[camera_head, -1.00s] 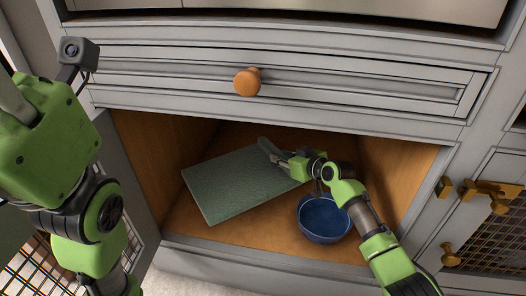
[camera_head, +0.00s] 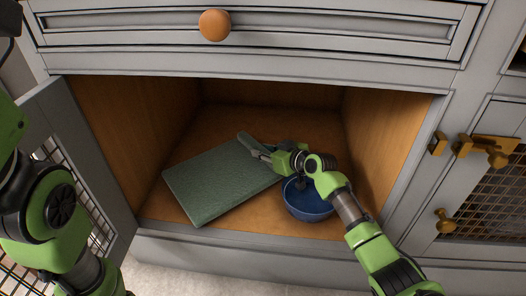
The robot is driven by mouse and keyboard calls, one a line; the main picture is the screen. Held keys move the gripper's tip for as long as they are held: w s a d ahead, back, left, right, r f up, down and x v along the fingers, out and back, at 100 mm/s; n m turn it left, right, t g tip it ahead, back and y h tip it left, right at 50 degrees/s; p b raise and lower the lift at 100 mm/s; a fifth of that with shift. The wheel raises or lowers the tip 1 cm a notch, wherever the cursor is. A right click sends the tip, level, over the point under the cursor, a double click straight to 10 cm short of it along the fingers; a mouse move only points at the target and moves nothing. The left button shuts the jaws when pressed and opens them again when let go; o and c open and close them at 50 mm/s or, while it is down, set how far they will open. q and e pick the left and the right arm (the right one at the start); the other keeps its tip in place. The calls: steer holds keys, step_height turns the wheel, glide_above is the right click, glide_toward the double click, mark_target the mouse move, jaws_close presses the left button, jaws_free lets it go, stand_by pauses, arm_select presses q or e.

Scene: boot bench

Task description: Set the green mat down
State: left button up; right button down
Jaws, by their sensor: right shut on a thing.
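The green mat (camera_head: 218,182) is a flat rectangular slab inside the open cabinet compartment. It lies at an angle, its front-left part close to the compartment floor; I cannot tell whether all of it rests there. My right gripper (camera_head: 250,146) is shut on the mat at its far right edge. The fingers hide a little of that edge. My left arm shows at the left side of the picture, but its gripper is out of view.
A blue bowl (camera_head: 306,205) stands on the wooden compartment floor (camera_head: 180,207), right of the mat and partly under my right arm. An open door (camera_head: 72,165) is at the left. A drawer with a round orange knob (camera_head: 215,25) is above. Brass latches (camera_head: 486,150) are at the right.

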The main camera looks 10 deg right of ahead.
steer(key=shift+f+b, duration=0.35)
steer(key=shift+f, duration=0.1)
stand_by(0.5)
steer(key=c, duration=1.6)
jaws_free()
steer(key=shift+c, duration=0.2)
